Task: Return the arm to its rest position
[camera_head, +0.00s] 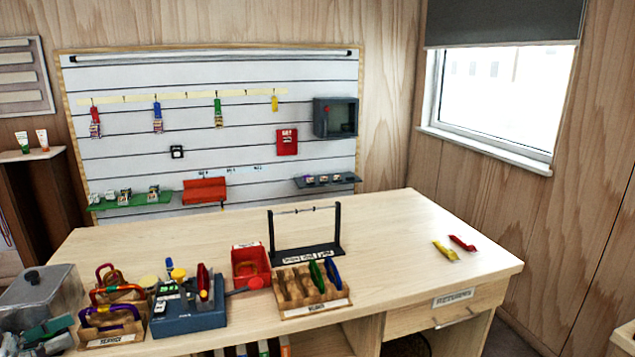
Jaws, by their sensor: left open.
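My right gripper does not show.
The wooden workbench (400,235) carries a blue-grey case (190,318), a red bin (250,262), a black rod stand (306,250) and a wooden slotted rack (312,300). A yellow packet (444,250) and a red packet (462,243) lie right. The bench's right-centre is clear.

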